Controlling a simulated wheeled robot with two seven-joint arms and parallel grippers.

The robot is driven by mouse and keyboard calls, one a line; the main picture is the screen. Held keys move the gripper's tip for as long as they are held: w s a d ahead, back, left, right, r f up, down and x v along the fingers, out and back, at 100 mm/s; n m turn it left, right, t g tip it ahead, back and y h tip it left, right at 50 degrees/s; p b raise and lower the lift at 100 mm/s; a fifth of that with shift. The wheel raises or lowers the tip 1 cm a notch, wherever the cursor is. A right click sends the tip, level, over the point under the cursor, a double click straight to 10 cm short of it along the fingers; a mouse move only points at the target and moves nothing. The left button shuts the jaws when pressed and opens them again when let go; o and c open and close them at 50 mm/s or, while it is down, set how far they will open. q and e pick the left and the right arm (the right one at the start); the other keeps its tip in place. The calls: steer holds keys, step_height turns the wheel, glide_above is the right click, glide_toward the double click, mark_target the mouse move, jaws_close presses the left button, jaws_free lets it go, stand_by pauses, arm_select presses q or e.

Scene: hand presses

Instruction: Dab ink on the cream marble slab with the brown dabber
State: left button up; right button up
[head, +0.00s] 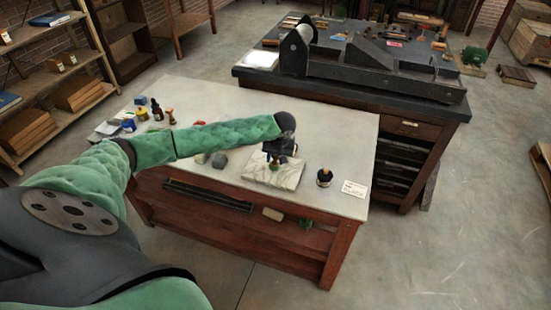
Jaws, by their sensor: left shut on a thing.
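The cream marble slab (290,176) lies flat near the front edge of the pale-topped table. My left arm reaches across the table from the left. My left gripper (274,161) points down over the slab's back left part. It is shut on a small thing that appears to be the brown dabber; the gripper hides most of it. I cannot tell whether the dabber touches the slab. My right gripper is out of view.
A dark round pot or dabber with a tan top (324,178) and a white card (354,189) stand right of the slab. Small bottles (156,109) and a grey block (219,160) sit to the left. A dark bench with a roller press (297,50) stands behind.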

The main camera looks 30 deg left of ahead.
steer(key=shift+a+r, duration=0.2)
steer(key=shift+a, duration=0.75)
arm_select(q)
steer(key=shift+p, duration=0.45)
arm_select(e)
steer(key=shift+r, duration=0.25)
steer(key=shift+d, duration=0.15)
